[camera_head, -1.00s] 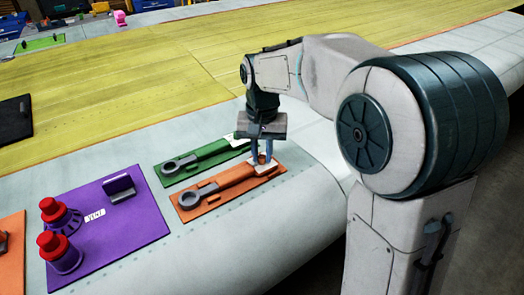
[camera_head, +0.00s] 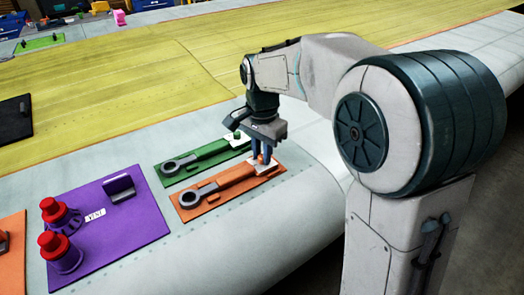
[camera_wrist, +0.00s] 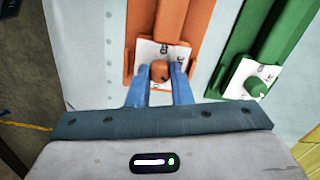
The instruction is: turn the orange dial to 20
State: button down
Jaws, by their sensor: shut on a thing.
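The orange dial (camera_wrist: 160,71) sits on a white marked plate at the end of the orange panel (camera_head: 215,201). In the wrist view my gripper (camera_wrist: 158,72) has its two blue fingers on either side of the dial, shut on it. The plate's marks (camera_wrist: 176,52) are partly covered and too small to read.
A green panel with a green dial (camera_wrist: 256,88) lies just beside the orange one. A purple panel (camera_head: 130,215) with two red-topped knobs stands to the left. The wing's curved edge falls away at the front right.

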dwell(0.4)
jog(key=c, duration=1.6)
grip_release()
jog(key=shift+o, duration=0.2)
notch_tip(320, 180, up, 14)
jog(key=shift+d+f, duration=0.1)
